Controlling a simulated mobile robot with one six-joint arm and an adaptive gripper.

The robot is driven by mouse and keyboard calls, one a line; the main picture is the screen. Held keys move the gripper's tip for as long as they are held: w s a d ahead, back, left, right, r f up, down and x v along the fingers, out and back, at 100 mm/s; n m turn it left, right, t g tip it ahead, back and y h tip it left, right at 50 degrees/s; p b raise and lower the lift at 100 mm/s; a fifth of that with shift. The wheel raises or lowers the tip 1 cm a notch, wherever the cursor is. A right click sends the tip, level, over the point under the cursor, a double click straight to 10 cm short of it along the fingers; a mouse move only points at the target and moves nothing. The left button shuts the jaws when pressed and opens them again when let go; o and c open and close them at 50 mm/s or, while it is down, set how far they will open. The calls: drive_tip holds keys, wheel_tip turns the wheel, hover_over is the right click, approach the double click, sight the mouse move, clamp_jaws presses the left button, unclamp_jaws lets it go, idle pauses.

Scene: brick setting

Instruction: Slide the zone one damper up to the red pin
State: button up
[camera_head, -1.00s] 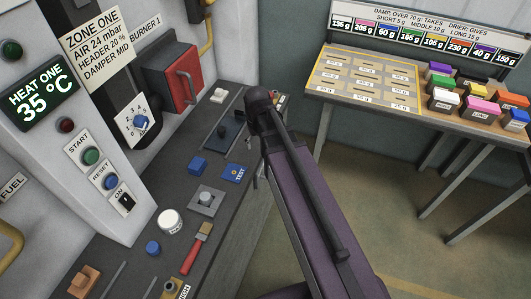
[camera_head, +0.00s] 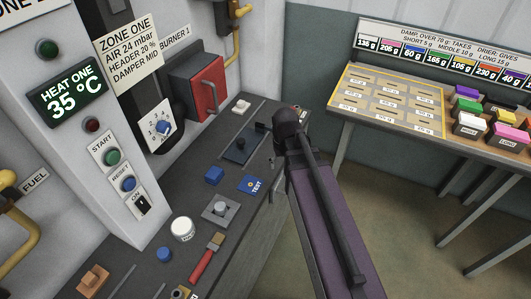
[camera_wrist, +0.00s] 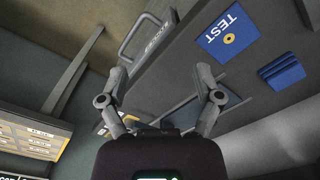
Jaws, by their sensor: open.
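I cannot tell for sure which part is the zone one damper, and I make out no red pin. The zone one sign (camera_head: 127,65) reads damper mid. A dark plate with a small knob (camera_head: 241,144) lies on the bench, left of my arm's end. A brown block (camera_head: 92,281) sits by narrow slots at the bench's near left. In the wrist view my gripper (camera_wrist: 160,72) is open and empty, its two fingers wide apart over the bench's edge area. In the head view my wrist hides most of the gripper.
The bench (camera_head: 183,202) also carries a blue block (camera_head: 214,174), a blue TEST card (camera_head: 252,184), a white jar (camera_head: 182,229) and a red-handled brush (camera_head: 207,259). A side table (camera_head: 390,100) with coloured boxes is at right.

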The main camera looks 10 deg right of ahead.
drive_tip(key=w+a+r+n+p, duration=0.4)
drive_tip(key=w+a, duration=0.3)
drive_tip(key=w, duration=0.5)
wheel_tip(320, 180, up, 3)
drive_tip(key=n+p, duration=0.1)
drive_tip(key=p, duration=0.2)
hover_over(241, 140)
drive_tip(key=shift+w+r, duration=0.1)
drive_tip(key=shift+f, duration=0.2)
wheel_tip(241, 140, down, 13)
drive_tip(key=b, duration=1.3)
drive_tip(key=shift+f+b, duration=0.15)
drive_tip(key=shift+b, duration=0.25)
